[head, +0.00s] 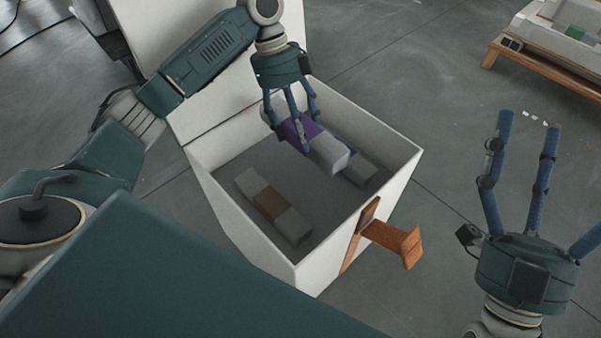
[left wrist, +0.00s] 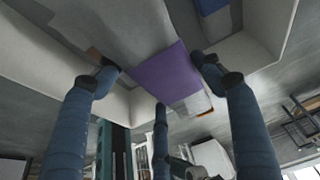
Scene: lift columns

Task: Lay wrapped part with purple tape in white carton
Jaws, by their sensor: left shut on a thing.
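The wrapped part with purple tape (head: 328,155) is a grey block with a purple band, held in my left gripper (head: 297,137) at the far side inside the white carton (head: 392,190). The gripper's blue fingers close around the band. In the left wrist view the purple band (left wrist: 167,73) shows between the fingers (left wrist: 160,80). I cannot tell whether the part touches what is below it. My right gripper (head: 530,125) is empty, fingers spread, to the right of the carton.
A grey wrapped part with brown tape (head: 270,204) lies on the carton floor at the near left. Another grey part (head: 362,173) lies partly hidden beside the held one. A wooden handle (head: 393,240) sticks out from the carton's right side. A wooden pallet (head: 510,58) stands at the far right.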

